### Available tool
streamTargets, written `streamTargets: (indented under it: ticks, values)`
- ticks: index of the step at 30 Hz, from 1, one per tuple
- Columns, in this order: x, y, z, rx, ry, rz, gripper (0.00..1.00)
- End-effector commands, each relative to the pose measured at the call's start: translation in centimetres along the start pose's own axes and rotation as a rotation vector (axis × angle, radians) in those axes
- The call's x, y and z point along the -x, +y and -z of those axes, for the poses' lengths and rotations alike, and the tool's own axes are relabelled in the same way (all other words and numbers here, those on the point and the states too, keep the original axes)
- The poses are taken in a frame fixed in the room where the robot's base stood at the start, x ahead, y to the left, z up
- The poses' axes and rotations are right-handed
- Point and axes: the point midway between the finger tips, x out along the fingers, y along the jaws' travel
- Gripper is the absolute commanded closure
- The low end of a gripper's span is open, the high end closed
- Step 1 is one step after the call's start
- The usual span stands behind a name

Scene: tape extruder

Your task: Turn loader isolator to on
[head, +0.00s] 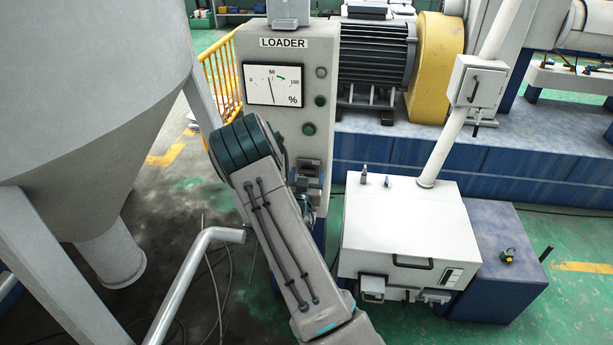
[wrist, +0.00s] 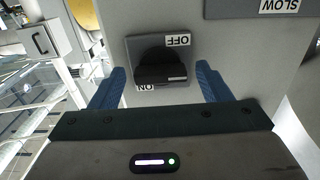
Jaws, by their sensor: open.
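The loader isolator is a black rotary knob (wrist: 160,68) on a dark square plate (wrist: 135,50) marked OFF and ON. The labels appear upside down in the wrist view, OFF at upper right and ON at lower left. A short white mark shows on the knob's lower right; which label it selects is unclear. My gripper (wrist: 160,70) is open, with one blue finger on each side of the knob and visible gaps to both.
The cabinet carries a percent gauge (head: 273,85) and green buttons (head: 308,129). A SLOW label (wrist: 279,5) is at the wrist view's upper right. A large grey hopper (head: 90,110) stands left, with a bent pipe (head: 185,280) near my arm. A white-topped machine (head: 405,225) stands right.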

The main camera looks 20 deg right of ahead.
Motion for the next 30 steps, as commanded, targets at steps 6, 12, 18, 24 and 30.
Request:
streamTargets:
  ticks: [6,12,18,24,30]
  values:
    - [0.02,0.0,0.01,0.0,0.0,0.0,0.68]
    - [0.03,0.01,-0.02,-0.003,0.001,0.0,0.74]
    - [-0.01,0.03,-0.21,-0.039,0.003,-0.001,0.74]
    - [-0.01,0.04,-0.53,-0.134,0.005,0.0,0.74]
    - [-0.03,0.06,-0.73,-0.281,0.006,0.001,0.74]
